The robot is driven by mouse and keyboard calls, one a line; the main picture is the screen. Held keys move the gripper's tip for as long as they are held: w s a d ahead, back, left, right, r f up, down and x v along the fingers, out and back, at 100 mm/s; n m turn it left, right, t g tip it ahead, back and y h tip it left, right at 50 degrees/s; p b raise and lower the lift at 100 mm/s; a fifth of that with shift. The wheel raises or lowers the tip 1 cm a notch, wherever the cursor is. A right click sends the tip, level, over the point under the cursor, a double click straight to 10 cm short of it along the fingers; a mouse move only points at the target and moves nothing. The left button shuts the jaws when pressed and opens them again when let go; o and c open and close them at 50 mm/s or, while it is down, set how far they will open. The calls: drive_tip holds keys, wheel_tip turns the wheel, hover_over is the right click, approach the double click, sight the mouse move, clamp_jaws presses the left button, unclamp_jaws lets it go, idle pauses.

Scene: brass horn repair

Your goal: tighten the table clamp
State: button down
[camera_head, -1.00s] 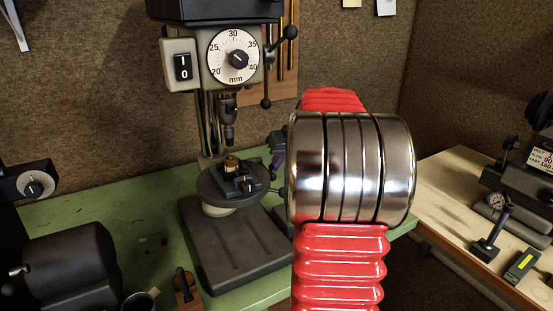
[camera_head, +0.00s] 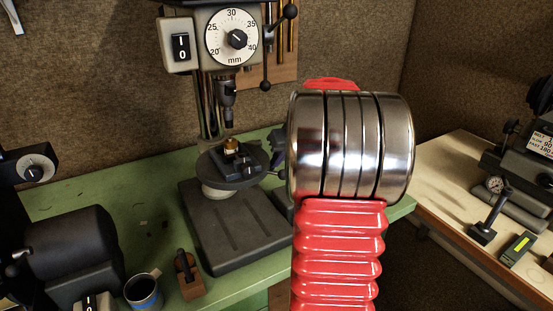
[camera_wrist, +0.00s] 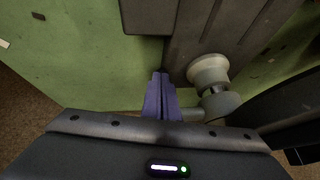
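The table clamp shows in the head view as a thin lever (camera_head: 275,173) at the right side of the drill press's round table (camera_head: 212,177). In the wrist view a short grey rod (camera_wrist: 192,114) runs from a grey round part (camera_wrist: 220,104) to behind my gripper's (camera_wrist: 160,74) purple fingers. The fingers are close together with only a thin line between them. Whether any of the clamp is between them is hidden. In the head view my arm covers most of the gripper.
The drill press base (camera_head: 240,225) stands on the green bench (camera_head: 85,190). A mug (camera_head: 143,292) and a wooden block (camera_head: 188,275) lie in front of it. A small vise (camera_head: 240,158) sits on the round table. A pale bench (camera_head: 445,190) is at the right.

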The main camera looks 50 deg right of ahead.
drive_tip(key=s+f+v, duration=0.1)
drive_tip(key=v, duration=1.2)
drive_tip(key=shift+s, duration=0.25)
idle(0.4)
